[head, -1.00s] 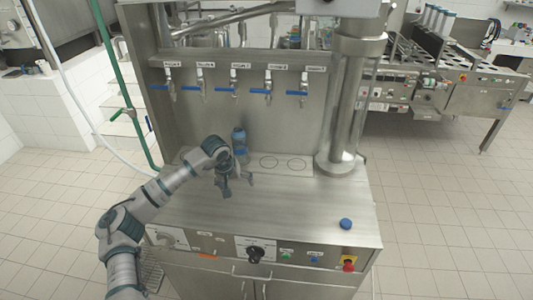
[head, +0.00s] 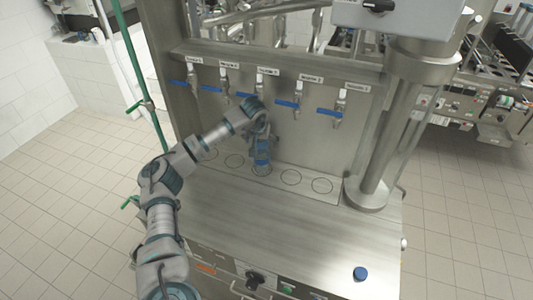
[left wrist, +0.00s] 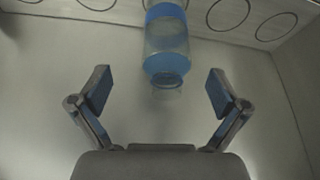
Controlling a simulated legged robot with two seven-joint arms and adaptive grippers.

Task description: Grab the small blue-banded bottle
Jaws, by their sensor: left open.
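The small blue-banded bottle (head: 262,152) stands on the middle marked circle of the filler's counter, partly hidden by my left gripper in the head view. In the left wrist view the bottle (left wrist: 166,42) is clear with blue bands, its narrow neck facing my gripper. My left gripper (head: 263,132) is close by the bottle in the head view. In the left wrist view its two fingers (left wrist: 160,92) are spread wide with nothing between them. The bottle lies just beyond the fingertips, roughly centred, apart from both. My right gripper is not in view.
A row of taps with blue handles (head: 291,105) hangs on the back panel above the circles (head: 322,186). A thick steel column (head: 388,150) stands at right. A blue cap (head: 360,273) lies at the counter's front right.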

